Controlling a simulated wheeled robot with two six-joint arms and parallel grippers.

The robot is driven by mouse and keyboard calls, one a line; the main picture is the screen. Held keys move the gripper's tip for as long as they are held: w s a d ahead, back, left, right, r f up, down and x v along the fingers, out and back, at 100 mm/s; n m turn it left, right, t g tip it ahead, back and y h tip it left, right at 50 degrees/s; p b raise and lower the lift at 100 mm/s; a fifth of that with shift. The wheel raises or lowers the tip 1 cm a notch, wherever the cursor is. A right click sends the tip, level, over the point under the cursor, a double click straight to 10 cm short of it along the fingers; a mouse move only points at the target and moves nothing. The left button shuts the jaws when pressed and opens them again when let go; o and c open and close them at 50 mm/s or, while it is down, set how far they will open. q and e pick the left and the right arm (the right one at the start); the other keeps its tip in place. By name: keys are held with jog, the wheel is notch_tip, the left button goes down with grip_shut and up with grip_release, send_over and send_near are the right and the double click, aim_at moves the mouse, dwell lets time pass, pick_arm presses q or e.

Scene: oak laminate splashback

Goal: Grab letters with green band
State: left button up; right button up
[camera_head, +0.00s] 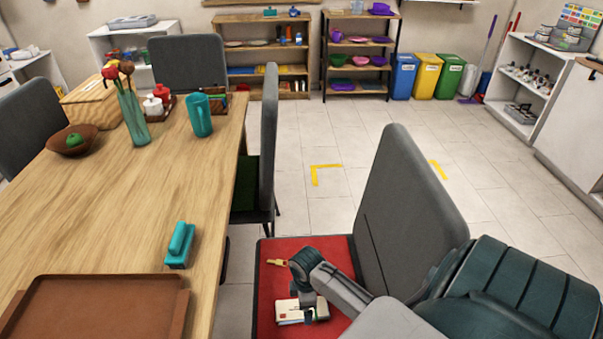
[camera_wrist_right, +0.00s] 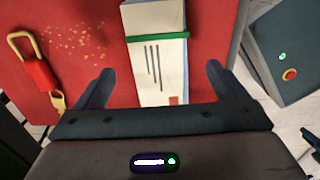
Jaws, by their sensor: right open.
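The letters with the green band (camera_wrist_right: 160,72) lie on the red seat of a grey chair. In the right wrist view they are a whitish stack with a green band across it. They also show in the head view (camera_head: 290,313), partly covered by my right gripper (camera_head: 308,300). In the right wrist view my right gripper (camera_wrist_right: 158,90) is open, with one finger on each side of the stack; I cannot tell whether they touch. My left gripper is in neither view.
A padlock-like item with a red and yellow body (camera_wrist_right: 35,68) lies left of the letters on the red seat (camera_head: 335,248). The chair's grey backrest (camera_head: 400,200) rises beside my right arm. A wooden table (camera_head: 130,215) with a brown tray (camera_head: 95,305) and a teal stapler-like item (camera_head: 179,246) is on the left.

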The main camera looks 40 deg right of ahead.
jog(key=shift+f, duration=2)
jog(key=shift+d, duration=0.1)
jog(key=c, duration=1.1)
